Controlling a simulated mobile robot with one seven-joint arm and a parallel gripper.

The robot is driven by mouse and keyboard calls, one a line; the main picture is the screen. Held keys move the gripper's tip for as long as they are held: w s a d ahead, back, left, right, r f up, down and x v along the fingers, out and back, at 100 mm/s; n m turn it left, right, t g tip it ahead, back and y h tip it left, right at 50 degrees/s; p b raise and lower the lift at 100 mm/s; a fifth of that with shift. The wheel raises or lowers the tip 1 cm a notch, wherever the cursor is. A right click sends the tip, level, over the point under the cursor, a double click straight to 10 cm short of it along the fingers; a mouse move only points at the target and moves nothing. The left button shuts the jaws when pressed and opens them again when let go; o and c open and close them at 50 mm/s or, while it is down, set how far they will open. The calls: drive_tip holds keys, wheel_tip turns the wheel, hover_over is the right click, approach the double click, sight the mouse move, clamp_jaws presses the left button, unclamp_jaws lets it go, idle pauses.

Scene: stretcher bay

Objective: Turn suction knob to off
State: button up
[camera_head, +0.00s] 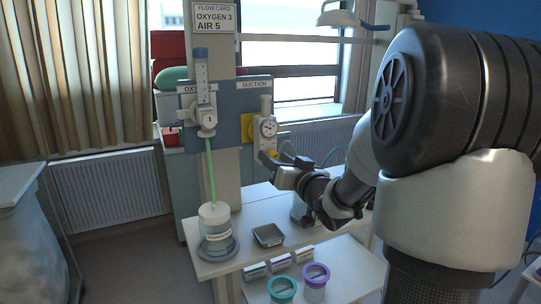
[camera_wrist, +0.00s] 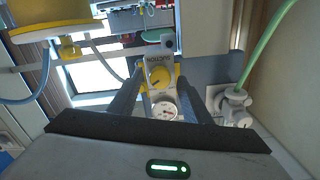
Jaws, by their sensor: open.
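The suction unit (camera_head: 264,128) is mounted on the blue wall panel under the "SUCTION" label, with a round white gauge on its front. Its yellow suction knob (camera_wrist: 161,77) shows in the wrist view beside the gauge (camera_wrist: 164,108). My gripper (camera_head: 268,161) is at the lower part of the suction unit in the head view. In the wrist view my gripper (camera_wrist: 162,72) is open, with one finger on each side of the knob. I cannot tell whether the fingers touch it. The knob's pointer setting is too small to read, and my gripper partly hides the knob in the head view.
The oxygen flowmeter (camera_head: 203,100) is left of the suction unit, with a green tube running to a lidded jar (camera_head: 215,220). A metal tray (camera_head: 268,235) lies on the shelf (camera_head: 225,264) below. Teal- and purple-lidded containers stand lower down. A blue-grey hose hangs right of the unit.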

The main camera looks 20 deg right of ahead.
drive_tip(key=shift+c, duration=0.4)
drive_tip(key=c, duration=1)
drive_tip(key=shift+o, duration=0.2)
drive_tip(key=shift+n+b, duration=0.3)
drive_tip(key=shift+b, duration=0.2)
drive_tip(key=shift+a+f+n+b, duration=0.1)
drive_tip(key=shift+a+n+b, duration=0.05)
drive_tip(key=shift+n+b, duration=5.35)
drive_tip(key=shift+a+f+n+b, duration=0.1)
drive_tip(key=shift+n+b, duration=4.6)
drive_tip(key=shift+n, duration=1.5)
drive_tip(key=shift+r, duration=0.1)
